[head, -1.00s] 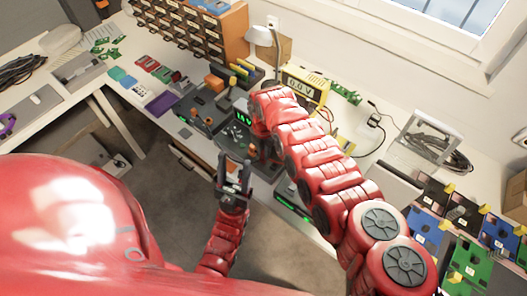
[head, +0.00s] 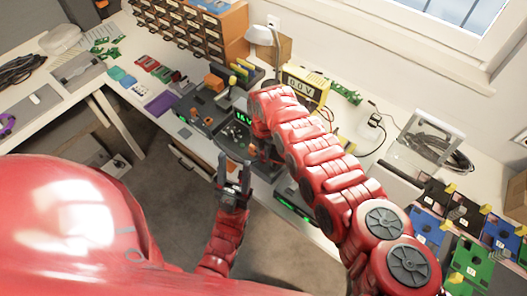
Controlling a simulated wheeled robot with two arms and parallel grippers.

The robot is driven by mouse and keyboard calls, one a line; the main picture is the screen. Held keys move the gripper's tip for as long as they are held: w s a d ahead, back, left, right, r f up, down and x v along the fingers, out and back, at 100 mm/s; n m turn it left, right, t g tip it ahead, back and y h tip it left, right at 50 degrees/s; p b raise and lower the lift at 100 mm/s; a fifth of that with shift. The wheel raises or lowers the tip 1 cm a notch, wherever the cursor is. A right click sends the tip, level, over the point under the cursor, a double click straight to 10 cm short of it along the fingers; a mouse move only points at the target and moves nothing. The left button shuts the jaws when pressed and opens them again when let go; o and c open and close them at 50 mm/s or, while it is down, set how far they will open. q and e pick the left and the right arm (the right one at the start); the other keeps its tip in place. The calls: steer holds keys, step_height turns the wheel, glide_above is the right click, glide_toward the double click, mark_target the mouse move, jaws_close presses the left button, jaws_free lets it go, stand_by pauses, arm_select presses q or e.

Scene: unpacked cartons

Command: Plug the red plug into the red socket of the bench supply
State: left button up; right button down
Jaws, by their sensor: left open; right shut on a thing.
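A dark instrument with a green lit voltage display (head: 243,118) stands on the bench left of my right arm; it looks like the bench supply. Its red socket cannot be made out. My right gripper (head: 264,152) points down beside it, mostly hidden under my red forearm. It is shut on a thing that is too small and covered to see. I cannot make out the red plug. My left gripper (head: 234,172) is open and empty, pointing up in front of the bench edge.
A yellow meter (head: 305,86) reading 0.0 V stands behind my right arm. A drawer cabinet (head: 190,28) and a lamp (head: 259,35) are at the back.

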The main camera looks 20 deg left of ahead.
steer(key=shift+f+b, duration=0.3)
steer(key=shift+b, duration=0.1)
stand_by(0.3)
steer(key=c, duration=0.7)
jaws_free()
steer(key=shift+r, duration=0.2)
